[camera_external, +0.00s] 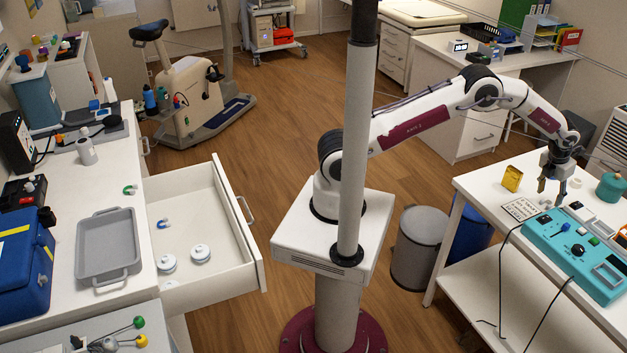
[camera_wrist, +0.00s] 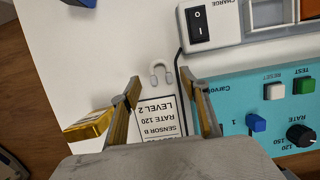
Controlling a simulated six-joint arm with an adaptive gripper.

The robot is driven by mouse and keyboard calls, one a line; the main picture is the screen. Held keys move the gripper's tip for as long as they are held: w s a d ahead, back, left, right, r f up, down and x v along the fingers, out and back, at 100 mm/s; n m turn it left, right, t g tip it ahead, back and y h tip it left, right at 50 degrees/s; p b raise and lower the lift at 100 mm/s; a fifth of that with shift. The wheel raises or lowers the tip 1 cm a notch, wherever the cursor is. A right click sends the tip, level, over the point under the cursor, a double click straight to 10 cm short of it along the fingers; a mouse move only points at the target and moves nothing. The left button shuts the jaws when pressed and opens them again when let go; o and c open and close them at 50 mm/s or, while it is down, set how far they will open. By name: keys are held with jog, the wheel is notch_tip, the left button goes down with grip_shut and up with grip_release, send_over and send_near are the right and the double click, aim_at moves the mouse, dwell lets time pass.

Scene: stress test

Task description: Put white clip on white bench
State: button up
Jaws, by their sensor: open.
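The white clip (camera_wrist: 161,73) is a small U-shaped piece lying on the white table on the right (camera_external: 480,190). In the wrist view it lies just beyond my fingertips, between their lines and above a printed label card (camera_wrist: 160,120). My gripper (camera_external: 551,190) is over that table, pointing down. In the wrist view my gripper (camera_wrist: 159,85) is open, with nothing between its fingers. I cannot make out the clip clearly in the external view. A white counter (camera_external: 115,185) with an open drawer stands on the left.
A teal device (camera_external: 570,262) with knobs lies close to the clip. A yellow box (camera_external: 512,178) and a green pot (camera_external: 611,187) stand nearby. A white switch box (camera_wrist: 208,25) and dark cable border the clip. A grey tray (camera_external: 107,212) occupies the left counter.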

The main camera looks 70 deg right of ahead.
jog(key=v, duration=0.9)
jog(key=shift+r, duration=0.2)
dwell(0.6)
